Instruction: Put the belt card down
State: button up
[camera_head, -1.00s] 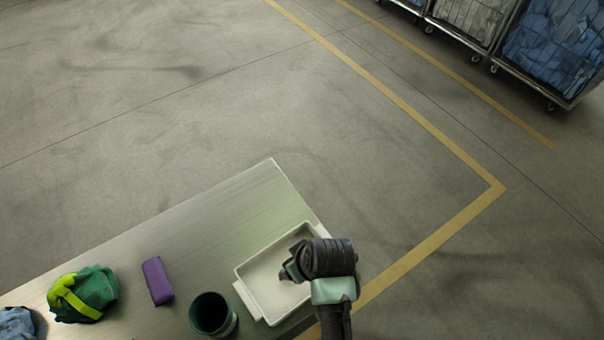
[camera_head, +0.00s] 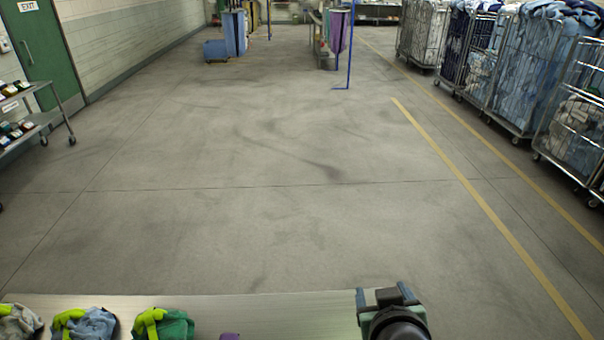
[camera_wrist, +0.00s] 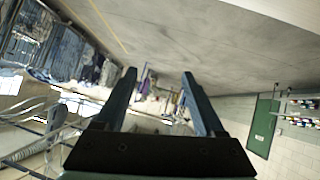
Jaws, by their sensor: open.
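My gripper (camera_head: 388,297) is at the bottom right of the head view, at the far edge of the metal table (camera_head: 270,311). In the wrist view my gripper (camera_wrist: 160,76) has its two fingers spread, with nothing between them. It faces out into the room, not at the table. I cannot make out a belt card in either view. The white tray seen earlier is out of view now.
On the table lie a green bundle (camera_head: 176,328), a blue-grey bundle (camera_head: 92,325), a grey bundle (camera_head: 18,322) and a purple item (camera_head: 229,336). Laundry cages (camera_head: 535,65) line the right. A shelf cart (camera_head: 35,115) stands left. The middle floor is clear.

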jog(key=w+a+r+t, duration=0.1)
jog(key=a+r+t, duration=0.15)
jog(key=r, duration=0.65)
jog(key=w+a+r+t, duration=0.1)
jog(key=a+r+t, duration=0.15)
jog(key=r, duration=0.65)
jog(key=w+a+r+t, duration=0.15)
jog(key=r+t, duration=0.25)
jog(key=r, duration=0.5)
jog(key=s+a+r+t, duration=0.3)
jog(key=s+r, duration=0.3)
jog(key=r, duration=0.4)
jog(key=s+a+r+m+t+y, duration=0.1)
jog(key=s+a+r+t, duration=0.3)
jog(key=r, duration=0.6)
jog(key=s, duration=0.2)
jog(key=shift+s+r+t, duration=0.2)
jog(key=shift+s+t, duration=0.15)
jog(key=shift+t, duration=0.05)
